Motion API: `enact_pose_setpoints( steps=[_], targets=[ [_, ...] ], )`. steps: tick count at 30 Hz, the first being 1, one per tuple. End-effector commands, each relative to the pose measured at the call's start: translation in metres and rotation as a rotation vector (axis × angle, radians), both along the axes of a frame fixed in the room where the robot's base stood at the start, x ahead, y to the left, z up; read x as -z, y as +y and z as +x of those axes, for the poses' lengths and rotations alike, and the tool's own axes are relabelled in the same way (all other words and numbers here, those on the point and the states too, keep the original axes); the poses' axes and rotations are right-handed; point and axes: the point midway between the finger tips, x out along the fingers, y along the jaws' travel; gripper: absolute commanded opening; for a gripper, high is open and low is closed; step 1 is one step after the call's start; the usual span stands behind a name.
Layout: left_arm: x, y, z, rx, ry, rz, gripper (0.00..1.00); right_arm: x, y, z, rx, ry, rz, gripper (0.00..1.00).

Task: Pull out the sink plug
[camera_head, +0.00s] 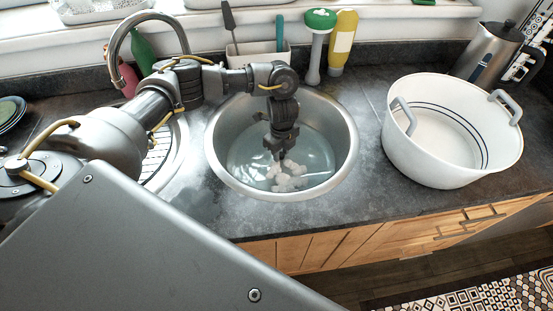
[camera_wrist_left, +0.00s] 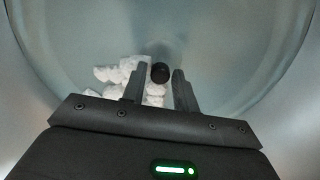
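The round metal sink (camera_head: 222,150) holds shallow water with white lumpy stuff (camera_head: 288,184) at its bottom. My left gripper (camera_head: 281,157) points down into the sink, just above the white stuff. In the left wrist view, a small round black plug (camera_wrist_left: 160,72) shows ahead of my left gripper (camera_wrist_left: 158,78), in line with the space between its two fingers. The fingers are apart, with a gap on each side of the plug. White lumps (camera_wrist_left: 110,74) lie around the plug, mostly to the left. The plug cannot be made out in the head view. My right gripper is not in view.
A large white pot (camera_head: 440,165) stands on the counter right of the sink. A curved faucet (camera_head: 112,42) and a drainer lie to the left. A green-topped brush (camera_head: 318,40), a yellow bottle (camera_head: 342,42) and a utensil holder (camera_head: 258,50) stand behind the sink.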

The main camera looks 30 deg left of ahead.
Motion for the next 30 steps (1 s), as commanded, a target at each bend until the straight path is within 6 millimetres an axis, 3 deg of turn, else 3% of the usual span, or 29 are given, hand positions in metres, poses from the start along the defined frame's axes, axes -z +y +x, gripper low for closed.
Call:
enact_pose_setpoints(
  steps=[4,10,30],
  targets=[
    [-0.0006,-0.0002,0.0001,0.0,0.0,0.0,0.27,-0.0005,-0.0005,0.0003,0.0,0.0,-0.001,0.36],
    [-0.0005,-0.0002,0.0,0.0,0.0,0.0,0.0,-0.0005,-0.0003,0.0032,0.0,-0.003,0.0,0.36],
    [-0.0015,-0.0002,-0.0007,0.001,0.001,-0.001,0.0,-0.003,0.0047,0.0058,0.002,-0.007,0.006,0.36]
  ],
)
